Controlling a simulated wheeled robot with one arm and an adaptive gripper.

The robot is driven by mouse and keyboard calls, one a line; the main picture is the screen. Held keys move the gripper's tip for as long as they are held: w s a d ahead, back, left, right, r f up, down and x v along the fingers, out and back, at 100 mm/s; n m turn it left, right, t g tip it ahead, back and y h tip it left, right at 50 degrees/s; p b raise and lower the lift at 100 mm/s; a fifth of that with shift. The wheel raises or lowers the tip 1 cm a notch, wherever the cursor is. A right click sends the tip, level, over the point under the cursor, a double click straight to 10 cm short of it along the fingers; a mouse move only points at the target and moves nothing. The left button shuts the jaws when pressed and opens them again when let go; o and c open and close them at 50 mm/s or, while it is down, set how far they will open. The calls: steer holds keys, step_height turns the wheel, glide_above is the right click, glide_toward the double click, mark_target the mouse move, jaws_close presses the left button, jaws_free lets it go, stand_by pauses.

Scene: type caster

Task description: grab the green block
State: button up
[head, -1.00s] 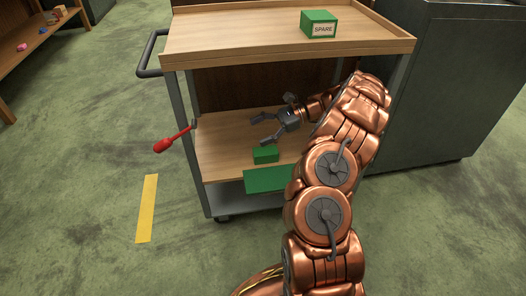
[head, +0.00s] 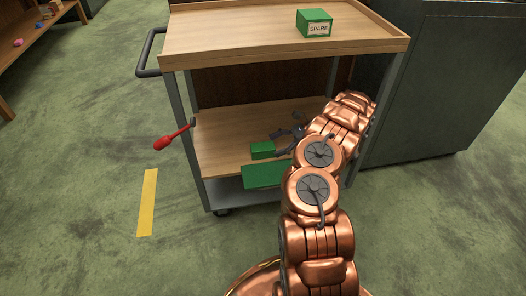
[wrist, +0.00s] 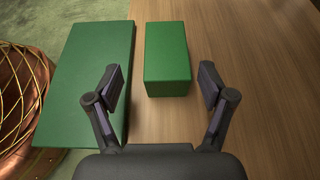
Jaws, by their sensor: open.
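A small green block (head: 262,150) sits on the cart's lower wooden shelf. In the wrist view the green block (wrist: 167,58) lies ahead of the open fingers, a little left of the middle between them. My gripper (head: 276,144) is open and empty at the block's right side in the head view. Its fingers also show in the wrist view (wrist: 160,88), with the block's near end close to the level of the fingertips. Whether the fingers are at the block's height is hard to tell.
A flat green panel (head: 268,174) lies along the lower shelf's front edge beside the block. A green box labelled SPARE (head: 314,23) stands on the cart's top shelf (head: 230,38). A red-ended lever (head: 172,137) sticks out at the cart's left. A dark cabinet (head: 440,90) stands at right.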

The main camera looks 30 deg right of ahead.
mark_target(270, 145)
steer(key=b+x, duration=0.1)
steer(key=x, duration=0.1)
steer(key=b+x, duration=0.1)
steer(key=x, duration=0.1)
steer(key=shift+w, duration=0.4)
steer(key=shift+w+a+f, duration=0.15)
steer(key=shift+w+a, duration=0.05)
steer(key=shift+a, duration=0.3)
steer(key=c, duration=1.3)
